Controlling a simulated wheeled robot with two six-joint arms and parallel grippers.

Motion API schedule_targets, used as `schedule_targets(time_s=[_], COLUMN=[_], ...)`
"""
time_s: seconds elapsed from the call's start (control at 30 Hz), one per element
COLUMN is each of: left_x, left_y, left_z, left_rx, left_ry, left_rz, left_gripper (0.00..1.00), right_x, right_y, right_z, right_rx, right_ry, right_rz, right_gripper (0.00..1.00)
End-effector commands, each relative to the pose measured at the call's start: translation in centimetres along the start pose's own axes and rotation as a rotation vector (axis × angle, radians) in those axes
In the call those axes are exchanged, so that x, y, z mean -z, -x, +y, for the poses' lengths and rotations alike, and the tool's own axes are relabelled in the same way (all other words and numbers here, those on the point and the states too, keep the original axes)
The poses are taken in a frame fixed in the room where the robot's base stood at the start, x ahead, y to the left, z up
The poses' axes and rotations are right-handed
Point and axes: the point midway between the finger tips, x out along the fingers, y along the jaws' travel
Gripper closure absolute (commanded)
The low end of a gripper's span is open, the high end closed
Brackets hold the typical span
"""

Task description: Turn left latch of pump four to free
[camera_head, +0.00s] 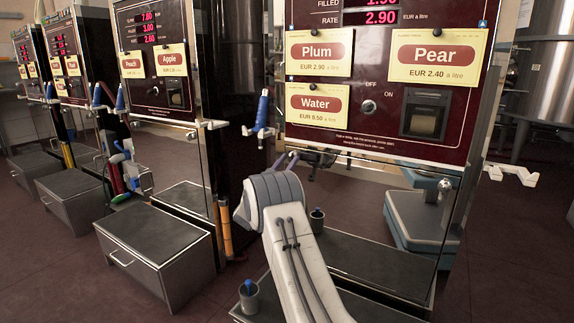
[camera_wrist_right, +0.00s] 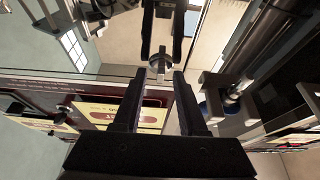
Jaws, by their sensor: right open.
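The nearest pump (camera_head: 385,110) has a dark red face above a mirror-like lower panel (camera_head: 350,190). A round metal latch (camera_head: 445,186) shows on the right side of that panel. My right gripper (camera_head: 288,158) reaches the left side of the panel, and my own arm hides the left latch in the head view. In the right wrist view a small metal latch (camera_wrist_right: 160,64) with a bar across it lies just past the open fingertips (camera_wrist_right: 159,78), in line with the gap. I cannot tell whether they touch. My left gripper is not in view.
A blue nozzle (camera_head: 263,108) hangs on a hook left of the pump. An empty white hook (camera_head: 513,173) sticks out at right. A grey cup (camera_head: 249,297) stands low at left. More pumps and a grey step box (camera_head: 160,240) stand further left.

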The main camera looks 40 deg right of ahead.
Motion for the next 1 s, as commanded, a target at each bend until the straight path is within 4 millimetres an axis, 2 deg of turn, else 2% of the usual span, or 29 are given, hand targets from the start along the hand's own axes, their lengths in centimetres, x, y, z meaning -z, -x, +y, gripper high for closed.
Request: schedule_targets(time_s=[0.17,0.27,0.3,0.67,1.0], left_x=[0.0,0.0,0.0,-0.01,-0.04], left_y=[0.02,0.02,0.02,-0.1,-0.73], left_z=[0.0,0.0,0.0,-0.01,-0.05], left_rx=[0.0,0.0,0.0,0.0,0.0], left_ry=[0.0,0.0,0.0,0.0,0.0], left_rz=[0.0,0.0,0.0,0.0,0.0], left_gripper=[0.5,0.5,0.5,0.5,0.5], right_x=[0.0,0.0,0.0,-0.06,-0.07], right_y=[0.0,0.01,0.01,0.04,0.06], right_z=[0.0,0.0,0.0,0.01,-0.14], right_rx=[0.0,0.0,0.0,-0.01,-0.086], right_ry=[0.0,0.0,0.0,-0.021,-0.204], right_rz=[0.0,0.0,0.0,0.0,0.001], right_gripper=[0.59,0.93,1.0,1.0,1.0])
